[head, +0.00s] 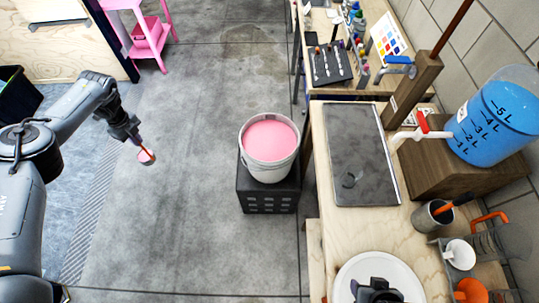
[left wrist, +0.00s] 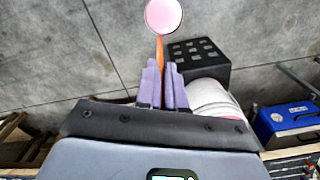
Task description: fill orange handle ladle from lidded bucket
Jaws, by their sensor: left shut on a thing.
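My left gripper (head: 137,139) is shut on the orange handle of a ladle (head: 147,157) and holds it over the floor, left of the bucket and apart from it. In the left wrist view the orange handle (left wrist: 160,50) runs up from between the fingers (left wrist: 165,84). The ladle's round bowl (left wrist: 164,15) shows pink inside. The white bucket (head: 268,173) is open and holds pink liquid. It stands upright on a black crate (head: 267,194). A white disc like a lid (head: 347,275) lies on the bench. My right gripper (head: 377,291) appears over the disc, partly cut off; its fingers are unclear.
The wooden bench (head: 318,190) at right carries a dark grey board (head: 355,150), a metal cup (head: 432,217) and a blue tank (head: 493,120) with a tap. A pink stand (head: 150,35) is at the back left. The floor between ladle and crate is clear.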

